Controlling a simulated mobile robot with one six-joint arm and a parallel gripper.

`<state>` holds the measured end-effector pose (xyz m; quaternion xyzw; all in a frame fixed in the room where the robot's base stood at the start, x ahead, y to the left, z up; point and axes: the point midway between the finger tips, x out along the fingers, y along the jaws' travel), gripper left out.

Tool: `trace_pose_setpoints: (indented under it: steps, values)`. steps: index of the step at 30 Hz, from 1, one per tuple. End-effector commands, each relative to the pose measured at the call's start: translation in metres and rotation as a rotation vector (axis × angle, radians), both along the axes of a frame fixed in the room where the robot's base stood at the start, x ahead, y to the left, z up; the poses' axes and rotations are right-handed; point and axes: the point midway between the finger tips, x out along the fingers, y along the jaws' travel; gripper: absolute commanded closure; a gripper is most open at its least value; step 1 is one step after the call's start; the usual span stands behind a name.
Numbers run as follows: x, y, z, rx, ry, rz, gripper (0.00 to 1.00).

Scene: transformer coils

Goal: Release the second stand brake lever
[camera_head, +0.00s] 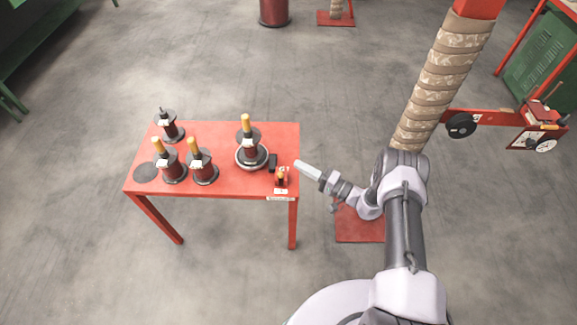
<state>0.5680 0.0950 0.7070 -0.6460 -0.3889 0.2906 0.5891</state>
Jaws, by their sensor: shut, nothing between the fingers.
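My gripper (299,165) is at the right edge of the red table (232,185), with its tip pointing left. It is shut and appears empty. A small red device with a dark and yellow part (281,178) sits at the table's front right corner, just left of and below the tip in the picture. I cannot tell whether this is the brake lever, or whether the gripper touches it. No lever is clearly marked as belonging to a second stand. The label on the device is too small to read.
Several dark red coils with black flanges stand on the table, three with yellow tops; one coil (250,150) stands on a round pale base. A small black block (272,162) lies beside it. A tan wrapped column (435,85) rises at right. Open grey floor (80,90) lies left.

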Motion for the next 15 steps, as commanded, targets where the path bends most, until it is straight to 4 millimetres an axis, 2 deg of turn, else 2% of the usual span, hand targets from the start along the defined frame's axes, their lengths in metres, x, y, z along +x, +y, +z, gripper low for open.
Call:
trace_pose_setpoints:
  steps: [3,6,10,15]
  values:
    - [-0.012,-0.023,-0.004,-0.001,0.0,-0.004,1.0]
    - [-0.019,-0.036,-0.009,0.0,-0.001,-0.003,1.0]
    - [-0.025,-0.046,-0.012,0.0,-0.001,-0.001,1.0]
    - [-0.026,-0.048,-0.014,0.0,-0.002,0.0,1.0]
